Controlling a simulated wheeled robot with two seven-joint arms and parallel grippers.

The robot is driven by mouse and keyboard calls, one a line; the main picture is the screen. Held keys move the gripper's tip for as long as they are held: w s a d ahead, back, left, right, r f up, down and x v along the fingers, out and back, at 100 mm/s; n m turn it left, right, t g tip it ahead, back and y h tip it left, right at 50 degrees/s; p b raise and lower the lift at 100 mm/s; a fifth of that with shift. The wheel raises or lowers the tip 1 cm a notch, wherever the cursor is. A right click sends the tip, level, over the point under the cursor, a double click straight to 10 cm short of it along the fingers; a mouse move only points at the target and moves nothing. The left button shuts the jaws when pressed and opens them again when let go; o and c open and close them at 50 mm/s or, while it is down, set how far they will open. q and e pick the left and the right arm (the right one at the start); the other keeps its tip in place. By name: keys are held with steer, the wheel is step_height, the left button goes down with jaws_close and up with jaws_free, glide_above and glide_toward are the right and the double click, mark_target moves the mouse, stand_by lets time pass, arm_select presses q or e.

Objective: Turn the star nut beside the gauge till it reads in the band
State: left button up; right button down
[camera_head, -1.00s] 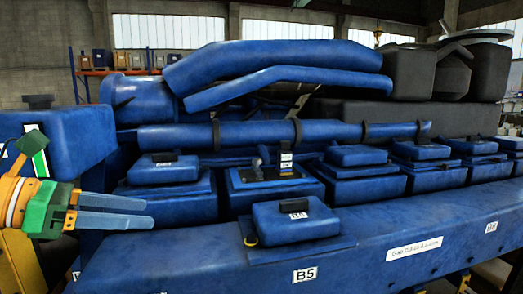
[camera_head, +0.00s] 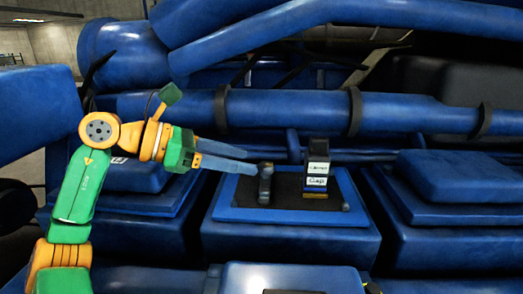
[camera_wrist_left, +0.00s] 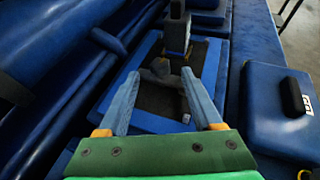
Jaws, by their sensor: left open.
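A small dark upright fitting (camera_head: 266,184), which looks like the star nut, stands on the black top of a blue housing (camera_head: 290,240). To its right stands a dark block with white labels (camera_head: 317,170), which seems to be the gauge; its reading is too small to make out. My left gripper (camera_head: 251,162) is open, its fingertips just left of the fitting. In the left wrist view the open fingers (camera_wrist_left: 160,74) point at the dark fitting (camera_wrist_left: 160,67), which shows between the tips, with the block (camera_wrist_left: 178,32) beyond. I cannot tell whether they touch. My right gripper is out of view.
A long blue pipe (camera_head: 290,110) with black clamps runs behind the housing. Blue covers stand on both sides, one on the right (camera_head: 465,180). A blue box (camera_head: 290,278) lies in front. Space above the black plate is open.

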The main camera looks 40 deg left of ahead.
mark_target(265, 165)
arm_select(q)
steer(key=shift+w+d+f+p, duration=0.15)
steer(key=shift+w+d+p, duration=0.5)
steer(key=shift+d, duration=0.1)
steer(key=shift+w+d+f, duration=0.2)
steer(key=shift+w+f, duration=0.3)
steer(key=shift+w, duration=0.25)
steer(key=shift+w+f, duration=0.1)
steer(key=shift+w, duration=0.1)
steer(key=shift+s, duration=0.25)
jaws_close()
steer(key=shift+f+n+t+y+b, duration=0.1)
steer(key=shift+n+t+y+b, duration=0.25)
steer(key=shift+b, duration=0.4)
steer(key=shift+s+d+n+t+y+b, duration=0.1)
steer(key=shift+n+t+y+b, duration=0.15)
steer(key=shift+n+y+b, duration=0.3)
steer(key=shift+s+d+n+t+y+b, duration=0.1)
steer(key=shift+n+t+y+b, duration=0.1)
steer(key=shift+n+y+b, duration=0.3)
steer(key=shift+d+r+n+y+b, duration=0.2)
steer(key=shift+n+y+b, duration=0.1)
steer(key=shift+n+y, duration=0.3)
steer(key=shift+d+r+n+t+y+p, duration=0.15)
steer(key=shift+n+t+y+p, duration=0.3)
steer(key=shift+n+y, duration=0.7)
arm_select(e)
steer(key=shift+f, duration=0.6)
arm_select(q)
steer(key=shift+y, duration=0.35)
